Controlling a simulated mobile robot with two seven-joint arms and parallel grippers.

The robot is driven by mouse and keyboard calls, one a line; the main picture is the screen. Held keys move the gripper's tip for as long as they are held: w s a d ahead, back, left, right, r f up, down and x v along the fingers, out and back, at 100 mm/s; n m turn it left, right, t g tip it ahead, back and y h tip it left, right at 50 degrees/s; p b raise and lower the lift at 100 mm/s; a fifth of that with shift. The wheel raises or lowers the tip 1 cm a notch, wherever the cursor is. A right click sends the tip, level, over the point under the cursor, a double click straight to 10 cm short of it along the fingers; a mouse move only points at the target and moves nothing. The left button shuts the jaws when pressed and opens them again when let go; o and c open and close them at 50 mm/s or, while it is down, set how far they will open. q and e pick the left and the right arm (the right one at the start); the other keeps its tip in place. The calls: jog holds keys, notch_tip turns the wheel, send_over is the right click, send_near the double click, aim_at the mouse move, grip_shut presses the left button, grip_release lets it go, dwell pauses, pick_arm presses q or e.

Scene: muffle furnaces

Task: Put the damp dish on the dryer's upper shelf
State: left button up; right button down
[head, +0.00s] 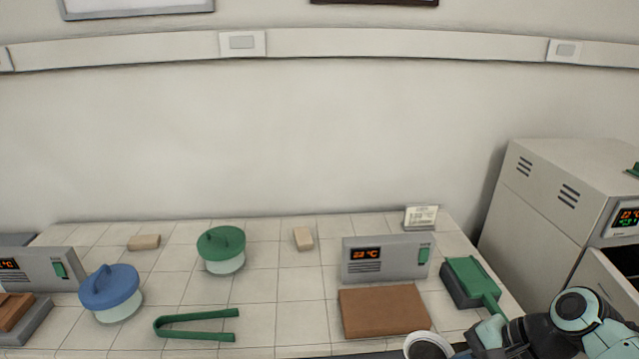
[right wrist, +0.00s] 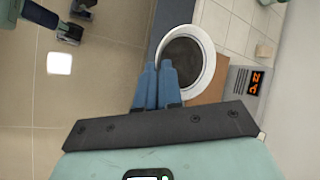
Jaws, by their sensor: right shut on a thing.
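The dish (head: 428,347) is a round white-rimmed bowl with dark grey contents, cut by the bottom edge of the head view. In the right wrist view the dish (right wrist: 211,62) is just beyond my right gripper (right wrist: 157,68), whose blue fingers are shut on its near rim. The dryer (head: 560,185) is probably the pale vented cabinet at the right of the head view. Its front is partly open onto a dark inside; its shelves are hidden. Part of what looks like my left gripper (right wrist: 78,20) shows at the wrist view's top left, its jaws unclear.
The tiled bench (head: 285,290) holds a green-lidded jar (head: 221,245), a blue-lidded jar (head: 110,290), green tongs (head: 195,325), a grey unit with a display (head: 385,262), a brown board (head: 384,311) and a green-handled brush or scoop (head: 470,280) near the dryer.

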pick_arm(q)
jog(key=r+p, duration=0.1)
jog(key=r, duration=0.1)
jog(key=w+r+p, duration=0.1)
jog(key=p, duration=0.1)
jog(key=shift+w+r, duration=0.15)
jog(key=shift+r, duration=0.2)
pick_arm(e)
jog(key=w+a+f+n+g, duration=0.1)
jog(key=w+f+n+g, duration=0.1)
jog(key=f, duration=0.6)
jog(key=w+a+f+n+g, duration=0.2)
jog(key=f+n, duration=0.3)
jog(key=f, duration=0.3)
jog(key=w+a+f+n+g, duration=0.1)
jog(key=w+f+n+g, duration=0.1)
jog(key=f, duration=0.6)
jog(key=shift+w+a+f+n, duration=0.25)
jog(key=shift+w+n, duration=0.45)
jog(key=shift+w, duration=0.5)
